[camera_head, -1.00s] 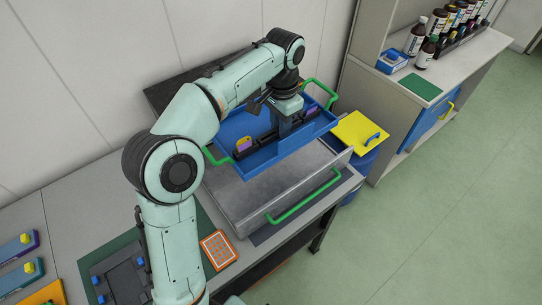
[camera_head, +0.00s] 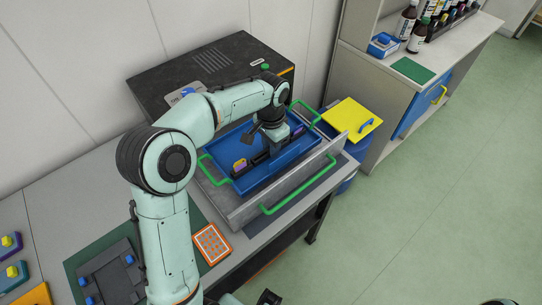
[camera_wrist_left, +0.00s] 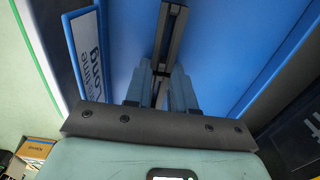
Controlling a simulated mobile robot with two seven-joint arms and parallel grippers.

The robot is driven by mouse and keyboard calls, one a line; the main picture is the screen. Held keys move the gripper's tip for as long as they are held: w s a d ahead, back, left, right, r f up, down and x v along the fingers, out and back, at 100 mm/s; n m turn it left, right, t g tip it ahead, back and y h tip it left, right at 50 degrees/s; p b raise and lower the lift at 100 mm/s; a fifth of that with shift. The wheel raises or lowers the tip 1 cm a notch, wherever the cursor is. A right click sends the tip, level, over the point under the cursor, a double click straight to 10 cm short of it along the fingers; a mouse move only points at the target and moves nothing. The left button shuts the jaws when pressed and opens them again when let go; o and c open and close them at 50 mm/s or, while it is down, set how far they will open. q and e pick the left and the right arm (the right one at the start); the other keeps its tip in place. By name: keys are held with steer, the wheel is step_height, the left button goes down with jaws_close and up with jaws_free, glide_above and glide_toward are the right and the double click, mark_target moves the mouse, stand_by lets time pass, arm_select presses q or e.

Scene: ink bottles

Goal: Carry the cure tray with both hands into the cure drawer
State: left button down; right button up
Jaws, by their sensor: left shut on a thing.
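The blue cure tray (camera_head: 221,177), with green handles (camera_head: 214,171) at its ends, lies level at the open grey cure drawer (camera_head: 236,215), behind the drawer's front panel. I cannot tell whether it touches the drawer floor. The front panel carries a green handle (camera_head: 300,192). A dark rack (camera_head: 259,160) with small purple-yellow pieces (camera_head: 239,165) is inside the tray. My right gripper does not show.
A black cure unit (camera_head: 225,62) stands behind the drawer against the wall. A blue bin with a yellow lid (camera_head: 345,115) stands right of the bench. A cabinet (camera_head: 365,60) with bottles is beyond. An orange card (camera_head: 212,244) lies on the bench.

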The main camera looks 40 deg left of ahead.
arm_select(q)
steer(key=shift+f, duration=2.2)
steer(key=shift+f+b, duration=0.1)
steer(key=shift+b, duration=0.2)
steer(key=c, duration=1.4)
jaws_free()
steer(key=shift+f, duration=0.15)
steer(key=o, duration=0.4)
steer(key=shift+o, duration=0.2)
step_height(320, 180, up, 12)
steer(key=p, duration=0.2)
steer(key=shift+r, duration=0.2)
